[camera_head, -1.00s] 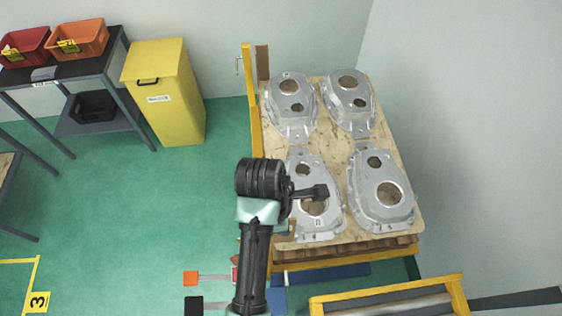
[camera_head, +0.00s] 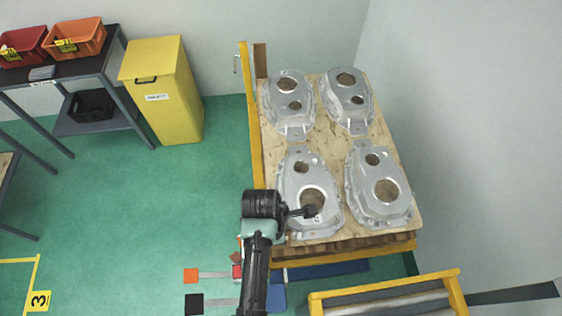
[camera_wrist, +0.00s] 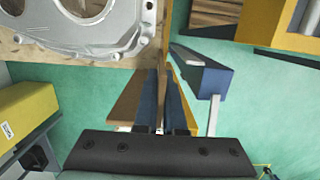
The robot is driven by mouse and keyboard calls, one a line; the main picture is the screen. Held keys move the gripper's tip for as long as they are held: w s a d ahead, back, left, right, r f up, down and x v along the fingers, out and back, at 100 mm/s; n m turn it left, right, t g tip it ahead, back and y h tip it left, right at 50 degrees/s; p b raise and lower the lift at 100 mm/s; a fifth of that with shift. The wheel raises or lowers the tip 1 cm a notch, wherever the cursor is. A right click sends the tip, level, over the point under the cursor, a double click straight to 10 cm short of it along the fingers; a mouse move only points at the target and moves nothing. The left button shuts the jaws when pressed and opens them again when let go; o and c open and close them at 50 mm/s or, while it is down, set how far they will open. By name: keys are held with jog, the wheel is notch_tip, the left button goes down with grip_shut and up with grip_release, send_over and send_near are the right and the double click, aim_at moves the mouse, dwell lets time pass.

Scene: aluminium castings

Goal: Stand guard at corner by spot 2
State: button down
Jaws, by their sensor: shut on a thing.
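My gripper (camera_wrist: 158,129) is shut on a brown corner guard (camera_wrist: 132,103), which extends away from the jaws in the wrist view. In the head view my dark wrist hides the jaws and most of the guard; a small brown part (camera_head: 236,257) shows beside it. My gripper is at the near left corner of the wooden pallet (camera_head: 332,122), close to the near left casting (camera_head: 292,182). Another brown guard (camera_head: 261,59) stands upright at the far left corner, beside a yellow post. I cannot read which spot is number 2.
Three more castings lie on the pallet, two far (camera_head: 289,120) (camera_head: 350,113) and one near right (camera_head: 365,212). A yellow-framed rack (camera_head: 385,288) is at the front. A yellow bin (camera_head: 170,105) and a shelf table (camera_head: 85,67) stand left. Green floor is open between.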

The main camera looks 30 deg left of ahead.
jog(key=shift+f, duration=0.2)
jog(key=c, duration=1)
grip_release()
jog(key=shift+r, duration=0.15)
